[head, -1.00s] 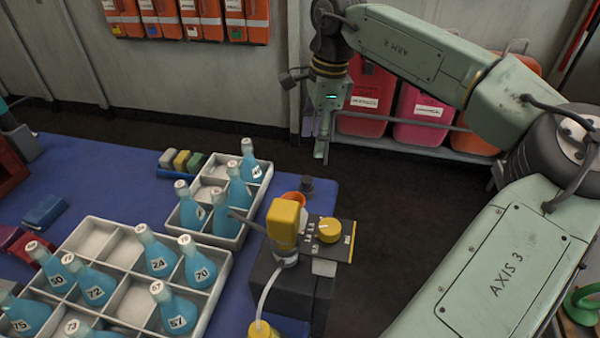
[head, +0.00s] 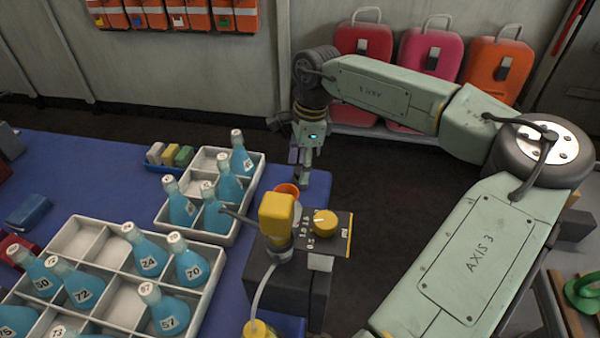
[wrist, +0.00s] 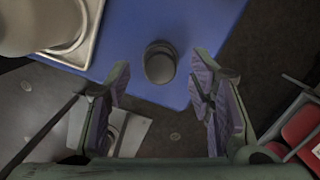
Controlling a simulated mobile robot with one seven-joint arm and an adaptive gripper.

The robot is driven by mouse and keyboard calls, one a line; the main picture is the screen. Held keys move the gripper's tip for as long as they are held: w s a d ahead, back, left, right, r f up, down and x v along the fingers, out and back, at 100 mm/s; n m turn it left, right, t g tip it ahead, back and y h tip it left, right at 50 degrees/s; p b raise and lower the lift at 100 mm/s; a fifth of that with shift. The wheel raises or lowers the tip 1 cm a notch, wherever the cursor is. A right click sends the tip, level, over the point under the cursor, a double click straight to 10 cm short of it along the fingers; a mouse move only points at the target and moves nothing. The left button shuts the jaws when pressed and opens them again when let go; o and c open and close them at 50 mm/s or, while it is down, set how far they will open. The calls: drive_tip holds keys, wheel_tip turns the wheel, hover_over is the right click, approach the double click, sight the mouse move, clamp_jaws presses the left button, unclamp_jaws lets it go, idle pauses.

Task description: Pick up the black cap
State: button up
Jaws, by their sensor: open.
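The black cap (wrist: 160,62) stands on the blue table near its corner, seen from above in the wrist view. In the head view my gripper seems to hide it, and I cannot make it out there. My gripper (wrist: 163,86) is open and empty, its two purple-padded fingers spread apart, with the cap showing between and just beyond the tips. In the head view my gripper (head: 301,166) hangs pointing down over the table's right corner. I cannot tell the exact height left between the fingertips and the cap.
An orange cup (head: 287,189) and a yellow-headed device with a dial (head: 325,222) stand close in front of the gripper. A white crate (head: 232,233) of blue bottles is to the left. Dark floor (head: 400,200) lies right of the blue table (head: 80,160).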

drive_tip(key=shift+a+f, duration=0.1)
drive_tip(key=shift+f, duration=0.5)
drive_tip(key=shift+c, duration=0.5)
drive_tip(key=c, duration=0.8)
